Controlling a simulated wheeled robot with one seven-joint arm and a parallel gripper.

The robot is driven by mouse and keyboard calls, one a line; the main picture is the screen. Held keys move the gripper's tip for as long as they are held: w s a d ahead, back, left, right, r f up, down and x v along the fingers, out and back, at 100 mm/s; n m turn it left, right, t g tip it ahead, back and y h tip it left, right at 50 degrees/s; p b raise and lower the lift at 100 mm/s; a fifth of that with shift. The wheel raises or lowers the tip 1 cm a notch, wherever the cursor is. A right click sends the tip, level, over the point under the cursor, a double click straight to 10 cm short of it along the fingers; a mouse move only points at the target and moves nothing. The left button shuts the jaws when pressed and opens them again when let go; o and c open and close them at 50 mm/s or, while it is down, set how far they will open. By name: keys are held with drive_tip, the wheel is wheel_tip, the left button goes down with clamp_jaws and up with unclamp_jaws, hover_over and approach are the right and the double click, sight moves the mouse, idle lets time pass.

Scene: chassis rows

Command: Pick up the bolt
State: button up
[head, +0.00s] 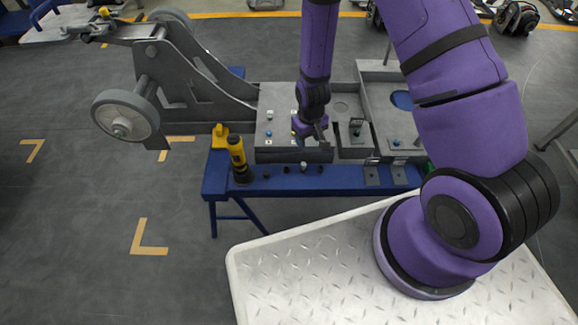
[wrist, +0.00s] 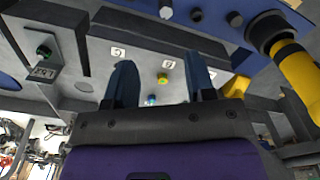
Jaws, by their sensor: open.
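My gripper (head: 312,138) is over the front part of a grey chassis box (head: 282,100), its fingers pointing down. In the wrist view its two fingers (wrist: 162,82) are apart with nothing held between them. Which bolt the task means cannot be told.
A yellow and black tool (head: 237,152) stands on the left end of the blue bench (head: 215,180). A grey wheeled frame (head: 165,75) is at the left. A second tray (head: 375,75) adjoins the box at right.

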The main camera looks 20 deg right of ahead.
sight(303, 163)
drive_tip(key=shift+a+f, duration=0.2)
drive_tip(key=shift+f, duration=1.85)
drive_tip(key=shift+a+f, duration=0.15)
drive_tip(key=shift+f, duration=1.95)
drive_tip(key=shift+a+f, duration=0.2)
drive_tip(key=shift+f, duration=1.85)
drive_tip(key=c, duration=0.9)
